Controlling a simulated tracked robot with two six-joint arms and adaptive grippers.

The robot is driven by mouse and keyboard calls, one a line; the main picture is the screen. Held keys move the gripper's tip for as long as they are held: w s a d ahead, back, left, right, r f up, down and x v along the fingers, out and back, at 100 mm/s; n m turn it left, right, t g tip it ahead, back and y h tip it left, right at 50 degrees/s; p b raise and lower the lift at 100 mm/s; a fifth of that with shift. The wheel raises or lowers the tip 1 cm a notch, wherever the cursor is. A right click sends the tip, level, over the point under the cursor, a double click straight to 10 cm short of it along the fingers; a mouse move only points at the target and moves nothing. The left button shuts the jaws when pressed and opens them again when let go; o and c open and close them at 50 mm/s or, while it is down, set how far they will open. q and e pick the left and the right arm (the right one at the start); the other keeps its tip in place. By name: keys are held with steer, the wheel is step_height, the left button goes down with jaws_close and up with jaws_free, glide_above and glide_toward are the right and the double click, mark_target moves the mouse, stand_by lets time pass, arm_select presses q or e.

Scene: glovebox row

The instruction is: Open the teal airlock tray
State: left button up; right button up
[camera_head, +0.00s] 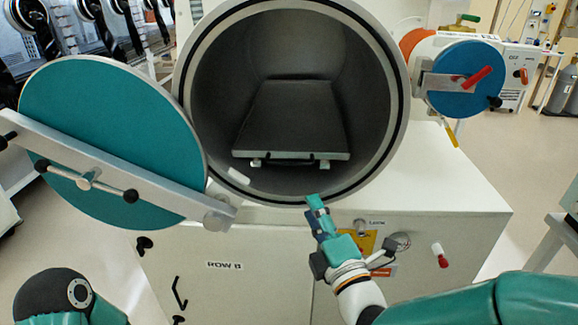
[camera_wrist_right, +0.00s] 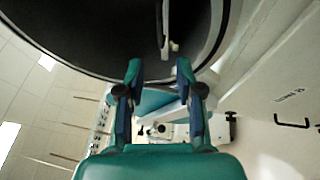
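The teal airlock door (camera_head: 110,120) is swung open to the left, with a grey bar and a black-knobbed handle across it. The round chamber (camera_head: 215,100) stands open. Inside lies the dark tray (camera_head: 292,115), with a pale front edge and a small handle (camera_head: 290,161) on it. The tray sits wholly inside the chamber. My right gripper (camera_head: 318,208) is at the chamber's lower front rim, apart from the tray. In the right wrist view its fingers (camera_wrist_right: 159,80) are spread and empty, with the tray's edge (camera_wrist_right: 165,30) beyond them. My left gripper is out of view.
A small white piece (camera_head: 238,175) lies on the chamber floor left of the tray. A smaller blue door (camera_head: 463,80) with a red handle is at the right. The white cabinet (camera_head: 450,195) stands below, with a red-tipped knob (camera_head: 440,256) on its front.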

mark_target(289, 164)
steer(key=p+x, duration=0.3)
steer(key=x, duration=1.1)
steer(key=shift+w, duration=0.35)
jaws_close()
steer(key=shift+f, duration=0.1)
